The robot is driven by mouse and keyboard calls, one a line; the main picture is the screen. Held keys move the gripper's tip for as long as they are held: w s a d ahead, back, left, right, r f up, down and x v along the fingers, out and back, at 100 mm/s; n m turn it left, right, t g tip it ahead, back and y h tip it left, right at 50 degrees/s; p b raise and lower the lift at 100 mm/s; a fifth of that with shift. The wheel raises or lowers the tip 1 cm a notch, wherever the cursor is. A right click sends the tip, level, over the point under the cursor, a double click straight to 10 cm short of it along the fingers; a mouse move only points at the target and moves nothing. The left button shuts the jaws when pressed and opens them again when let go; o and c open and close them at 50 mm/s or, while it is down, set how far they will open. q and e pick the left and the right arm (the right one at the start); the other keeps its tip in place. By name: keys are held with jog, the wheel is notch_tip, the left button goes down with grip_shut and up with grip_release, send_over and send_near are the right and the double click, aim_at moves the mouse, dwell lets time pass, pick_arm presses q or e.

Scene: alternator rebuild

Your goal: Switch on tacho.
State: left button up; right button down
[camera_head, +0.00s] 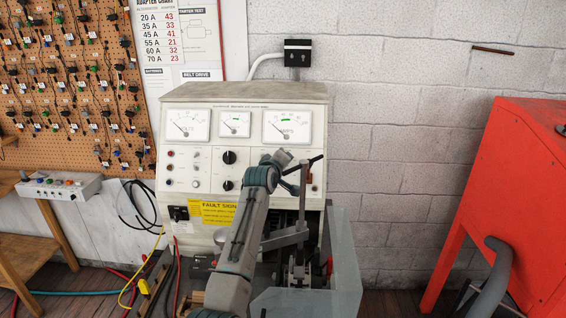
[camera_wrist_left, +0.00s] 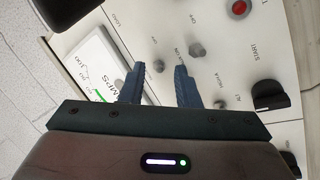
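The cream test bench (camera_head: 245,97) stands against the wall with its gauges and control panel facing me. My left gripper (camera_head: 303,168) is at the right part of the panel, below the amps gauge (camera_head: 288,126), and hides some controls. In the left wrist view its two blue-grey fingers (camera_wrist_left: 159,72) are apart, with nothing held between them. A small grey toggle (camera_wrist_left: 158,66) shows between the fingertips; I cannot tell whether they touch it. Another grey toggle (camera_wrist_left: 196,49) is just beyond the right finger. I cannot read a tacho label. My right gripper is not in view.
A black rotary knob (camera_wrist_left: 262,96) and a red button (camera_wrist_left: 239,8) are on the panel. A red cabinet (camera_head: 520,165) stands at the right. A pegboard (camera_head: 75,90) with several adapters hangs at the left, above a small switch box (camera_head: 60,186).

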pick_arm(q)
jog(key=shift+w+d, duration=0.1)
jog(key=shift+d, duration=0.05)
jog(key=c, duration=0.5)
grip_shut()
jog(key=shift+w+r+n+g, duration=0.15)
jog(key=shift+r+g, duration=0.25)
jog(key=shift+g, duration=0.5)
jog(key=shift+w+r+n+g, duration=0.15)
jog(key=shift+r+g, duration=0.2)
jog(key=shift+g, duration=0.55)
jog(key=shift+w+r+g+y, duration=0.1)
jog(key=shift+r+g+y, duration=0.1)
jog(key=shift+g, duration=0.6)
jog(key=shift+w+r+g+y, duration=0.1)
jog(key=shift+g+y, duration=0.1)
jog(key=shift+g, duration=0.6)
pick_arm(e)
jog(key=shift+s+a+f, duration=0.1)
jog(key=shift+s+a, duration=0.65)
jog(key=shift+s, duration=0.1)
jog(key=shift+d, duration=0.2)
pick_arm(q)
jog(key=o, duration=0.5)
grip_release()
jog(key=shift+w, duration=0.1)
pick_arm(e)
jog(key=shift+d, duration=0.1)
